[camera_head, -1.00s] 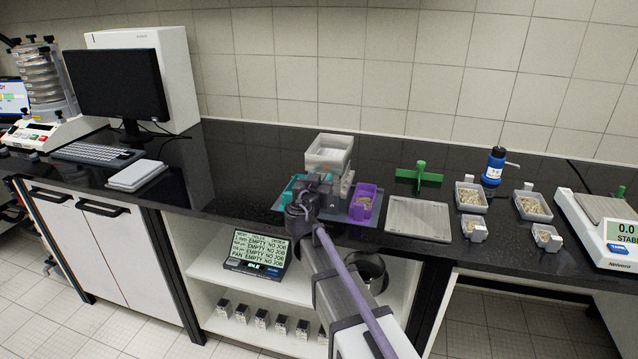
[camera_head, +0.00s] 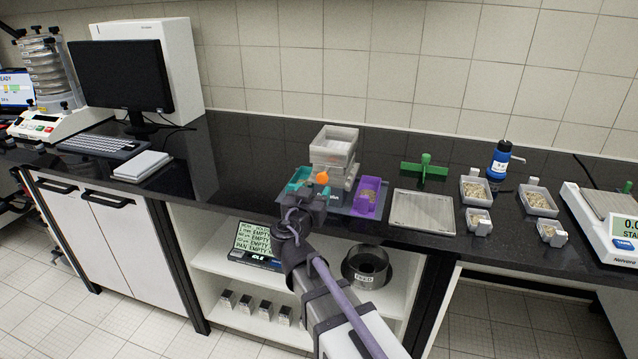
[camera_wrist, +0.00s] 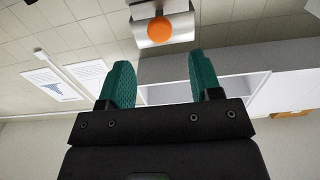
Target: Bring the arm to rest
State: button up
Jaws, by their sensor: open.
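My gripper (camera_wrist: 165,88) shows two teal fingers in the wrist view, spread apart with nothing between them. The wrist view looks toward a tiled wall and white cabinets, with an orange round knob (camera_wrist: 160,29) on a grey and white thing beyond the fingers. In the head view my arm reaches up from the bottom toward the counter edge, its wrist in front of the grey mat (camera_head: 345,203). The fingers are hard to make out there.
A display (camera_head: 254,243) and FEED container (camera_head: 366,265) sit on the shelf below.

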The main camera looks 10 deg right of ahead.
jog(key=shift+s+a, duration=0.1)
jog(key=shift+s, duration=0.1)
jog(key=s+d+f+n+g+p, duration=0.1)
jog(key=s+d+f+n+g, duration=0.2)
jog(key=s+d+f+g, duration=0.35)
jog(key=s+a+f+n+g+y+p, duration=0.1)
jog(key=s+f+g+y+p, duration=0.1)
jog(key=s+g+y, duration=0.2)
jog(key=s+a+f+n+g+y+p, duration=0.1)
jog(key=s+f+g+y+p, duration=0.1)
jog(key=s, duration=0.8)
jog(key=shift+s+a+f+n+g+y+p, duration=0.25)
jog(key=shift+f+g+y+p, duration=0.2)
jog(key=shift+g+y, duration=1)
